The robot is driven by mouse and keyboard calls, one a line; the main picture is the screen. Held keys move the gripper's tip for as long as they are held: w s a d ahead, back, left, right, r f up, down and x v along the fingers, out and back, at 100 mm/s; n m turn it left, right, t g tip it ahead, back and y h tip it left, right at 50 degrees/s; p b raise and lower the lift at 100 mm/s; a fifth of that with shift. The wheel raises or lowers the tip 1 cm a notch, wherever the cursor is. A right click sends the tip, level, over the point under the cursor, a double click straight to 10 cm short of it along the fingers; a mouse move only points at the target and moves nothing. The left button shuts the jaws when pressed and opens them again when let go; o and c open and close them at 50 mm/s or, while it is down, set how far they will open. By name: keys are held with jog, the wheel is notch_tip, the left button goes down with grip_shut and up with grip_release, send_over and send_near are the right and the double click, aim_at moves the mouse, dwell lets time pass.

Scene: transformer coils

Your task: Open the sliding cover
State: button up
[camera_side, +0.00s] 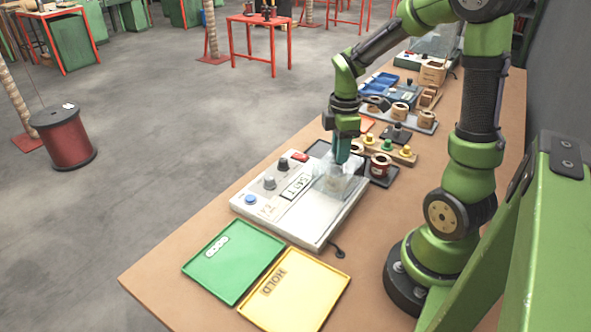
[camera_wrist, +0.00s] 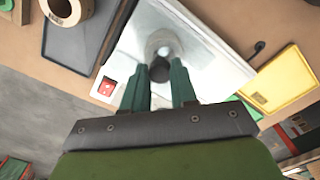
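The tester (camera_side: 300,200) is a pale box with knobs, a display and a clear sliding cover (camera_side: 335,188) at its right end. In the wrist view the cover (camera_wrist: 200,50) is a glassy sheet over a pale round part (camera_wrist: 163,42). My gripper (camera_side: 342,162) points down at the cover's far edge; its two green fingers (camera_wrist: 163,68) are apart in the wrist view. A dark, short cylinder, perhaps the cover's knob (camera_wrist: 160,71), shows between the fingertips. Whether the fingers press on it cannot be seen.
A green tray (camera_side: 233,262) and a yellow HOLD tray (camera_side: 295,292) lie in front of the tester. A dark tray with a coil (camera_side: 380,166) and a wooden rack with several coloured pegs (camera_side: 388,146) stand behind it. A red switch (camera_wrist: 106,87) is close beside the fingers.

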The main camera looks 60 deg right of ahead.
grip_shut()
jog(key=a, duration=1.2)
jog(key=shift+a, duration=0.35)
jog(key=o, duration=0.7)
grip_release()
jog(key=shift+o, duration=0.2)
notch_tip(320, 180, up, 17)
